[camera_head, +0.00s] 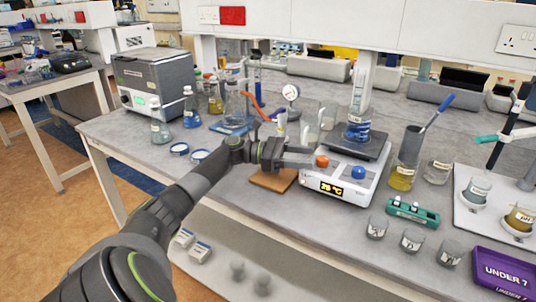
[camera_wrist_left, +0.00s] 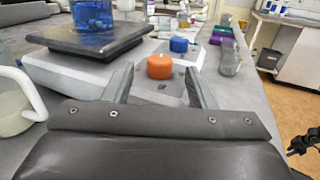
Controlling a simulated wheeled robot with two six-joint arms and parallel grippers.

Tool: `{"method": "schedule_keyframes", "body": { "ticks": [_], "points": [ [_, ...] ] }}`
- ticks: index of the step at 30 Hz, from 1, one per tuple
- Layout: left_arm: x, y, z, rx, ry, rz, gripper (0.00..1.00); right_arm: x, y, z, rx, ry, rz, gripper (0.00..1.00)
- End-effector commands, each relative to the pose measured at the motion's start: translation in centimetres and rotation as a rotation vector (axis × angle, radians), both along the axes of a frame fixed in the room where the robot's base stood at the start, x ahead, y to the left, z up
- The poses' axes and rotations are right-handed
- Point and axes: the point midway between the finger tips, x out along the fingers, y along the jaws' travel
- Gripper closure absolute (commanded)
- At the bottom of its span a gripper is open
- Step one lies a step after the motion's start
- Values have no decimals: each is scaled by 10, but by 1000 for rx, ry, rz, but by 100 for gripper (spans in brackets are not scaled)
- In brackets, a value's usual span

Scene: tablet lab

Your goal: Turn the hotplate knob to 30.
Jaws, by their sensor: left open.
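The white hotplate (camera_head: 345,190) stands on the bench with an orange knob (camera_head: 322,161) and a blue knob (camera_head: 358,172) on its front. Its lit display (camera_head: 332,187) seems to read 28 °C; the first digits are small. My left gripper (camera_head: 309,158) reaches in from the left beside the orange knob. In the left wrist view its fingers (camera_wrist_left: 159,76) are open, with the orange knob (camera_wrist_left: 160,66) between or just beyond the tips; contact cannot be told. The blue knob (camera_wrist_left: 179,44) lies farther off.
A beaker of blue liquid (camera_head: 358,131) stands on the dark plate (camera_head: 352,147). A brown pad (camera_head: 273,180) lies below my left gripper. Beakers (camera_head: 411,240) and a green rack (camera_head: 412,212) stand to the right, near a purple box (camera_head: 500,275).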

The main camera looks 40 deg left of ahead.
Motion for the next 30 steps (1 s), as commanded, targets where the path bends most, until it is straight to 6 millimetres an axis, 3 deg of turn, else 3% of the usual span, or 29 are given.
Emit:
{"method": "schedule_keyframes", "body": {
  "ticks": [9, 15, 21, 30],
  "points": [
    [-45, 67, -3, 4, 4, 5, 49, 6, 0, -11, -1, 0, 0, 66],
    [-68, 99, -2, 2, 2, 3, 49, 14, -1, -13, -1, -7, 1, 66],
    [-79, 115, -1, 0, 1, 1, 49, 10, -1, -14, -2, 4, -2, 66],
    [-81, 118, 0, -1, 0, 0, 49, 2, -1, -14, -2, 14, -5, 66]
  ]
}}
